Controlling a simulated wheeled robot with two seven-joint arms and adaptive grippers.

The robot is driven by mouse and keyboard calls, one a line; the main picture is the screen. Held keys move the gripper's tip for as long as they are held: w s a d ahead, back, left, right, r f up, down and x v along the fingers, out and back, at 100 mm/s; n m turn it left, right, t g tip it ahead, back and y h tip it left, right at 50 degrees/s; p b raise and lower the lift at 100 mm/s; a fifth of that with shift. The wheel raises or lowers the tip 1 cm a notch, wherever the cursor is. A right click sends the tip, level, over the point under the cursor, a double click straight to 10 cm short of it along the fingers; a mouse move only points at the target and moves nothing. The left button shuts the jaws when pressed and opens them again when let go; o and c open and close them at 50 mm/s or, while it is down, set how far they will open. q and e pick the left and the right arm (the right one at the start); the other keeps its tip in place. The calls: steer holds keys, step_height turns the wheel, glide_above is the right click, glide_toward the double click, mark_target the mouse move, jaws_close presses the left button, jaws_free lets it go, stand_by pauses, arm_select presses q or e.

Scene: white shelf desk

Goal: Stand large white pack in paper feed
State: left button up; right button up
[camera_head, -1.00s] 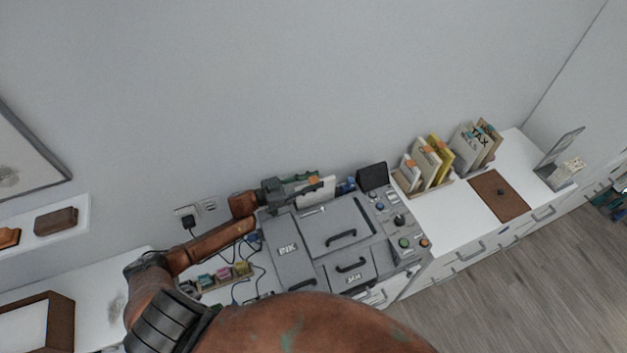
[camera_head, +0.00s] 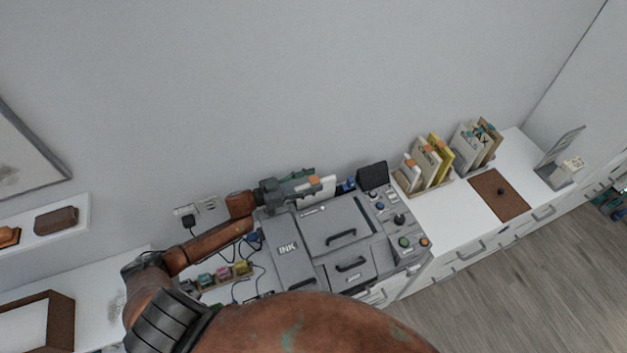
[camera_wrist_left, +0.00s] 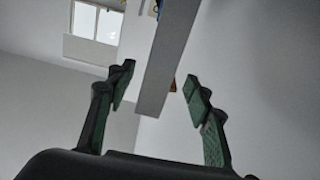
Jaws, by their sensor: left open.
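The large white pack (camera_head: 326,188) stands upright at the back of the grey printer (camera_head: 335,225), at its paper feed. My left gripper (camera_head: 312,185) is just left of the pack and hides part of it. In the left wrist view the pack (camera_wrist_left: 165,60) shows edge-on, with its near end between the open fingertips (camera_wrist_left: 160,90). Gaps show on both sides of it, so the fingers look apart from it. The slot under the pack is hidden. My right gripper is not in view.
A dark screen (camera_head: 372,176) and knobs are at the printer's right. Small coloured ink boxes (camera_head: 225,273) and cables lie to its left. Folder holders (camera_head: 430,165) and a brown board (camera_head: 498,195) are on the white desk further right. The wall is close behind.

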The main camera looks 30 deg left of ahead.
arm_select(q)
steer(key=v, duration=1.1)
steer(key=shift+s, duration=0.1)
